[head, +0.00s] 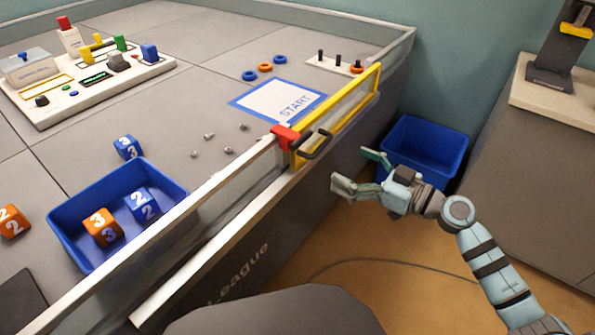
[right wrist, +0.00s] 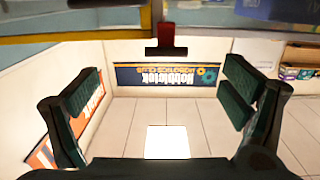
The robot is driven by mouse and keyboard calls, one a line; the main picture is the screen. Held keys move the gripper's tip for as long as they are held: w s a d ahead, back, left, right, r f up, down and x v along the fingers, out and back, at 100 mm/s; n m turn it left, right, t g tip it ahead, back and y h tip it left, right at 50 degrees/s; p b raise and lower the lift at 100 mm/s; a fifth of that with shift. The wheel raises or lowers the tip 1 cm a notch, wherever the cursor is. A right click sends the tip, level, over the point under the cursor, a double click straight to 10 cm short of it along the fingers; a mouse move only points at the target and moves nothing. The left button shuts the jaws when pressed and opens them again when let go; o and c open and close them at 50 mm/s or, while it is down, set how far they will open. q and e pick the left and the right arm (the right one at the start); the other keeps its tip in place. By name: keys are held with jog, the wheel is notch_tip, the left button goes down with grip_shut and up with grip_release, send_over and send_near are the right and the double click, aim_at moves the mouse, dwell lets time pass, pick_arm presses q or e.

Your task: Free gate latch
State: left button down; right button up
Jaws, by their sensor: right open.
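The yellow gate (head: 345,108) is set in the rim of the play field, with a black handle (head: 316,146) on its outer face. The red latch (head: 285,136) sits at the gate's left end, where it meets the pale rail. In the right wrist view the red latch (right wrist: 166,36) shows at the top middle, beyond and between the fingers, with a dark bar across it. My right gripper (head: 356,171) is open and empty, outside the field, to the right of and below the handle. In the right wrist view its fingers (right wrist: 163,88) are spread wide. My left gripper is not in view.
A blue bin (head: 425,145) stands on the floor behind my right gripper. On the field are a START mat (head: 280,100), a blue tray (head: 160,178) with number cubes, several small grey pieces and a control board (head: 90,90). A cabinet (head: 545,170) stands at right.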

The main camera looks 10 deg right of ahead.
aim_at(298, 136)
jog(key=shift+y, duration=0.4)
jog(key=x, duration=0.4)
jog(key=r+x, duration=0.1)
jog(key=x, duration=0.9)
jog(key=shift+a+r+p, duration=0.2)
jog(key=shift+a+p, duration=0.1)
jog(key=shift+a, duration=0.05)
jog(key=shift+c, duration=0.3)
jog(key=c, duration=1.7)
